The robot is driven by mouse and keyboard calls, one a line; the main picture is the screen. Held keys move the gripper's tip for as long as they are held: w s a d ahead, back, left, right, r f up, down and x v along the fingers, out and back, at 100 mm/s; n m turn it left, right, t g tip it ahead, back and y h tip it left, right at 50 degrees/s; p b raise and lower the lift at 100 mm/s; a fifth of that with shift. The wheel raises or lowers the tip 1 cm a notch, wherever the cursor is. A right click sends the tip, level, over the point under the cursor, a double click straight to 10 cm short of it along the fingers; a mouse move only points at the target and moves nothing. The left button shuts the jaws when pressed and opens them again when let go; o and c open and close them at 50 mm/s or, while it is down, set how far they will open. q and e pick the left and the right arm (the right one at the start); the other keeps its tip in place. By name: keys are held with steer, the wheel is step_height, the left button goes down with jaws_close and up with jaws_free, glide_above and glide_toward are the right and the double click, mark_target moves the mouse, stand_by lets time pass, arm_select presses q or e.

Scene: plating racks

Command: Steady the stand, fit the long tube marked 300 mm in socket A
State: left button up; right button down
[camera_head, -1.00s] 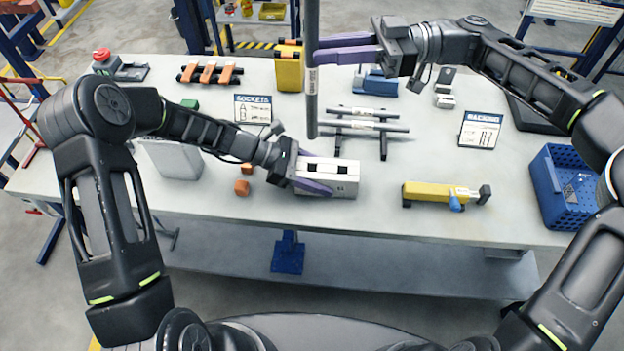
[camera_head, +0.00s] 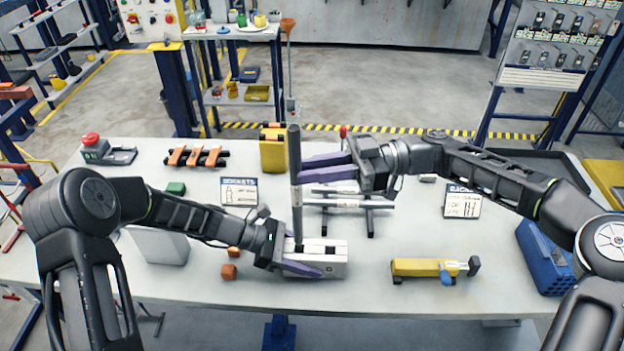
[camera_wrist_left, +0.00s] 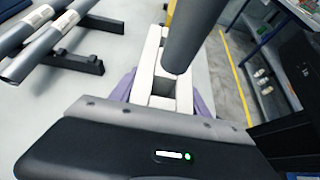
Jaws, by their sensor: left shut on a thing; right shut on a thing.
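The white stand (camera_head: 335,268) is a block with square openings in its top, on the front middle of the table. My left gripper (camera_head: 306,259) is shut on the stand from the left; the stand also shows in the left wrist view (camera_wrist_left: 147,67). My right gripper (camera_head: 302,170) is shut on a long dark grey tube (camera_head: 296,205), held upright over the stand's left opening. In the left wrist view the tube's (camera_wrist_left: 194,35) round lower end shows over the block, with an open socket nearer the camera. I cannot read the socket letters or the tube's marking.
Behind the stand, a rack (camera_head: 370,217) holds grey tubes. A yellow tool (camera_head: 415,267) lies right, near a blue crate (camera_head: 541,262). Small orange blocks (camera_head: 229,271) and a SOCKETS card (camera_head: 239,191) are at left. A yellow container (camera_head: 273,152) stands behind.

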steer(key=shift+f, duration=1.35)
steer(key=shift+f, duration=0.25)
steer(key=shift+f, duration=0.35)
steer(key=c, duration=1.3)
jaws_free()
steer(key=r+v, duration=0.1)
steer(key=v, duration=0.6)
steer(key=shift+d, duration=0.25)
steer(key=shift+r, duration=0.1)
